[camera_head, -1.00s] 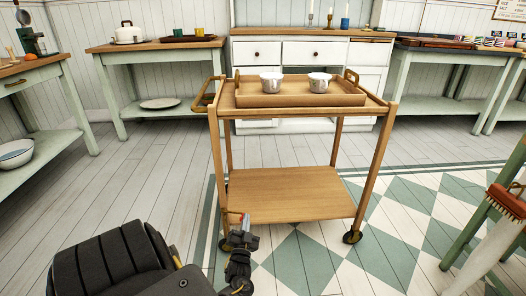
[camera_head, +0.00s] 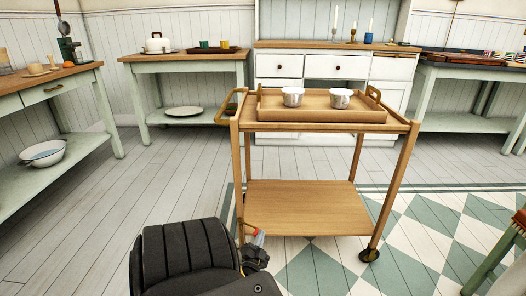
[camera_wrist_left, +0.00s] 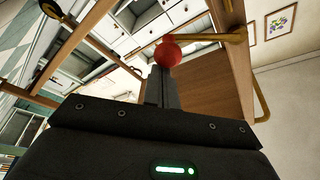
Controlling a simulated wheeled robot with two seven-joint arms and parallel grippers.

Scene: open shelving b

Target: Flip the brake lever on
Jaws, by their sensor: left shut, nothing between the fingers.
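The wooden trolley (camera_head: 300,210) stands in the middle of the head view. Its brake lever (camera_wrist_left: 230,38) shows in the left wrist view as a brass-coloured rod ending in a red ball (camera_wrist_left: 167,54). My left gripper (camera_head: 260,241) is low beside that leg. In the left wrist view its fingers (camera_wrist_left: 160,84) are shut and empty, with their tips close to the red ball. I cannot tell whether they touch. My right gripper is not in view.
A green side table (camera_head: 90,82) stands at the left, and a white cabinet (camera_head: 330,68) stands behind. The floor left of the trolley is clear.

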